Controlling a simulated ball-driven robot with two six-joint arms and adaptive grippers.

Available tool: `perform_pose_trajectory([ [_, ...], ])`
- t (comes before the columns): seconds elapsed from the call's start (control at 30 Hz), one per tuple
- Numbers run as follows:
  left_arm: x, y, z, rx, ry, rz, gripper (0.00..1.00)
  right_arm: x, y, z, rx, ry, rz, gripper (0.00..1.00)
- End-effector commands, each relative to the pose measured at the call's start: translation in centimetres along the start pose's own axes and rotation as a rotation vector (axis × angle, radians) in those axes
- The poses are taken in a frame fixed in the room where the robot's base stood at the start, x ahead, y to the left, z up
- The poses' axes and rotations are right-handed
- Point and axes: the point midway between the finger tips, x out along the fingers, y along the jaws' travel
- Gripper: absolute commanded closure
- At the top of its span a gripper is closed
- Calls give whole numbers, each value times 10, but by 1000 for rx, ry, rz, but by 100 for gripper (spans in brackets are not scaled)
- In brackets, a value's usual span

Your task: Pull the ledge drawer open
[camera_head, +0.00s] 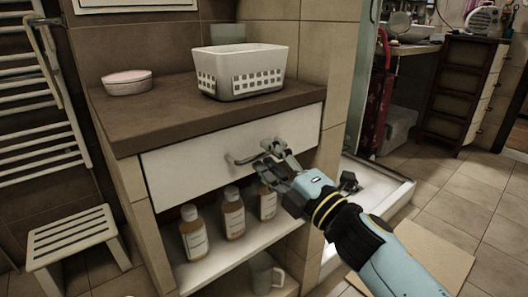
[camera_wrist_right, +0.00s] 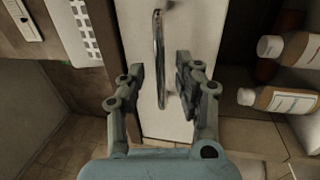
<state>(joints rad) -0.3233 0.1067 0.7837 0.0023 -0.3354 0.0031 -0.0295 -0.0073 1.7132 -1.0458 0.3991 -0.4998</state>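The ledge drawer (camera_head: 215,157) has a white front under a dark brown top, and it looks shut. Its metal bar handle (camera_head: 243,158) is at the middle of the front. My right gripper (camera_head: 268,161) is in front of the drawer, close to the handle's right part. The drawer front (camera_wrist_right: 135,40) also shows there. My left gripper is in neither view.
A white basket (camera_head: 242,75) and a round pink-topped dish (camera_head: 127,82) stand on the ledge top (camera_head: 170,108). Several bottles (camera_head: 234,212) and a mug (camera_head: 265,272) are on shelves below the drawer. A slatted stool (camera_head: 72,237) stands at left.

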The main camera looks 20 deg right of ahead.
Motion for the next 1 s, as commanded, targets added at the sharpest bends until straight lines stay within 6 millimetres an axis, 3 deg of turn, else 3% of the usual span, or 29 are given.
perform_pose_trajectory([
  [0.17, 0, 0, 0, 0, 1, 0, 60, 17, 0, 0, 1, -1, 0, 67],
  [0.47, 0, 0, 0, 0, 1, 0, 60, 19, -1, 0, 1, 0, -1, 67],
  [0.73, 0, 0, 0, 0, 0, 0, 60, 19, -1, 0, 1, 0, -1, 100],
  [1.0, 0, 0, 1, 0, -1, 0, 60, 19, -1, 0, 1, -1, -2, 100],
])
